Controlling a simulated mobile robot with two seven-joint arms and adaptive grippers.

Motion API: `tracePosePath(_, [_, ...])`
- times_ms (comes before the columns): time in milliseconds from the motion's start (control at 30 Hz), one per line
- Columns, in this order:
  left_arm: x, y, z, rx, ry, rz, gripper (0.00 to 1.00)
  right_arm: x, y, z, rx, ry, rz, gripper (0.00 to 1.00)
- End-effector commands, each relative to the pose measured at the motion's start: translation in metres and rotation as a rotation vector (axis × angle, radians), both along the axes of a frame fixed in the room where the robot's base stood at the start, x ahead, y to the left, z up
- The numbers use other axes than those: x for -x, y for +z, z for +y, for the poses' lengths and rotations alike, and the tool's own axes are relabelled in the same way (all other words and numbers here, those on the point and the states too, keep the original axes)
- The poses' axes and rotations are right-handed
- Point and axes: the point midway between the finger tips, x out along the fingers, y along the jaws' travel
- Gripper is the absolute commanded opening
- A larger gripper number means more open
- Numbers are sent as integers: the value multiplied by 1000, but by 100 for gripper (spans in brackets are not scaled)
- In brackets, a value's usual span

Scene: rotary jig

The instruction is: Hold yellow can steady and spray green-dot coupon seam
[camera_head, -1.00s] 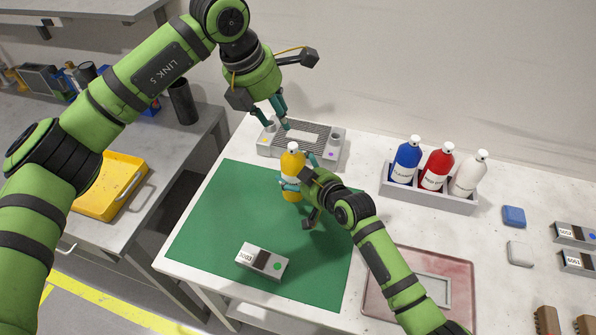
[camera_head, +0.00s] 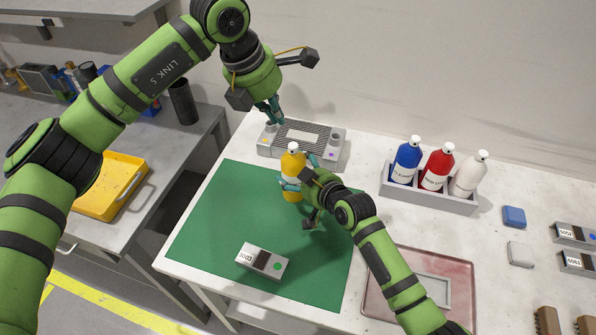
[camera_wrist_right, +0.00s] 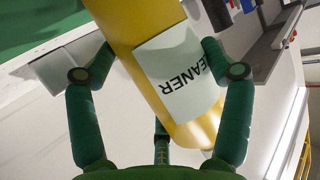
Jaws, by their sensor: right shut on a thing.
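The yellow can (camera_head: 292,162) has a white cap and stands roughly upright over the far part of the green mat (camera_head: 215,220). My right gripper (camera_head: 297,186) is shut around its body. In the right wrist view its fingers hold the yellow can (camera_wrist_right: 150,75), whose white label reads "CLEANER" upside down. I cannot tell whether its base touches the mat. The green-dot coupon (camera_head: 262,262), a grey block with a dark band, lies near the mat's front edge. My left gripper (camera_head: 275,118) is empty, fingers together, above the grey ribbed jig (camera_head: 312,150) behind the can.
A grey rack (camera_head: 430,198) holds blue, red and white bottles at the back right. A pinkish tray (camera_head: 410,262) lies right of the mat. Small blocks and more coupons sit at the far right. A yellow tray (camera_head: 112,185) is on the left bench, across a gap.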

Motion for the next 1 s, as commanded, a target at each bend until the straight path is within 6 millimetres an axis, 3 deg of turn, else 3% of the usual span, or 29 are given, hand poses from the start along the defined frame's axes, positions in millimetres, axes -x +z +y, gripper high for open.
tracePosePath(533, [-1,-2,-1,10,5,-10,0,1,-2,0,1,1,4,33])
tracePosePath(700, [-8,-9,-15,138,69,-118,0,1,-2,0,1,1,4,33])
tracePosePath(1000, [-16,-1,-28,346,159,-282,0,1,-2,0,2,1,5,33])
